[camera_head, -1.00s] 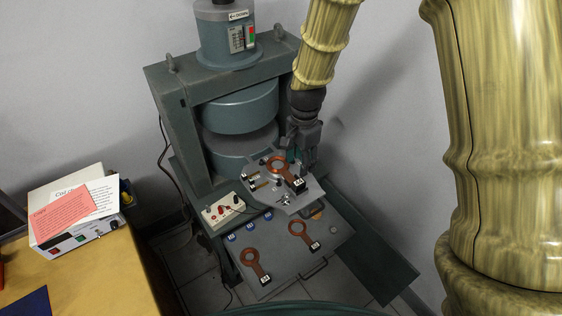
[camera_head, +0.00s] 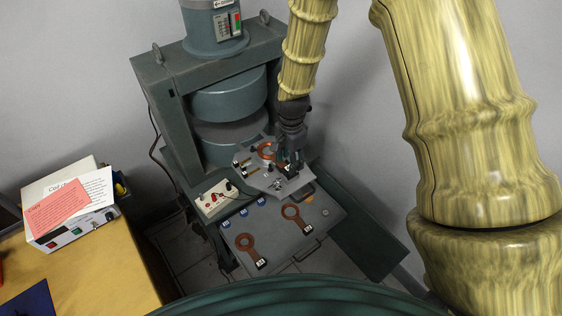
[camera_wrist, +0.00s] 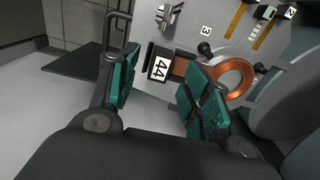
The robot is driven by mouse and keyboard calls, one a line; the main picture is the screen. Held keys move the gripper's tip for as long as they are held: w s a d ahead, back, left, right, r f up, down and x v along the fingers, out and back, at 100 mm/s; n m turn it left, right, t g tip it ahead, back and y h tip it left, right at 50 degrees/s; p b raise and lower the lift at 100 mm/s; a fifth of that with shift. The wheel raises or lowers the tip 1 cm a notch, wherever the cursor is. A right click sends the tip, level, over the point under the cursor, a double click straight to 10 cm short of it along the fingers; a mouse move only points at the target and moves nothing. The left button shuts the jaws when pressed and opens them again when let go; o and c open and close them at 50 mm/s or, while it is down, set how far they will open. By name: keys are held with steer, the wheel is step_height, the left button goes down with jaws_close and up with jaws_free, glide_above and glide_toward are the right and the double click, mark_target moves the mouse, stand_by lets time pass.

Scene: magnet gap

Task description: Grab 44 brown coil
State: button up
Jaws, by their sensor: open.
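The 44 brown coil is a copper ring (camera_wrist: 230,78) with a flat brown neck and a black end block labelled 44 (camera_wrist: 160,68). It lies on the upper grey plate by the press, and its ring (camera_head: 266,151) shows in the head view. My gripper (camera_wrist: 164,88) is open, with its teal finger pads apart. In the wrist view the labelled block appears between the fingers, towards their tips; I cannot tell whether they touch it. In the head view my gripper (camera_head: 289,166) is over the block and mostly hides it.
Two other brown coils (camera_head: 246,243) (camera_head: 292,212) lie on the lower grey tray (camera_head: 285,245). The press (camera_head: 230,105) stands behind the upper plate. A control box with red knobs (camera_head: 216,201) sits left of it. A small black knob (camera_wrist: 205,48) stands close by the coil's neck.

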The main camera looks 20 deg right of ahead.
mark_target(282, 165)
steer(key=shift+w+f, duration=0.15)
steer(key=shift+f, duration=0.25)
steer(key=shift+d+f+p, duration=0.1)
steer(key=shift+f+p, duration=0.2)
steer(key=shift+f, duration=0.95)
jaws_close()
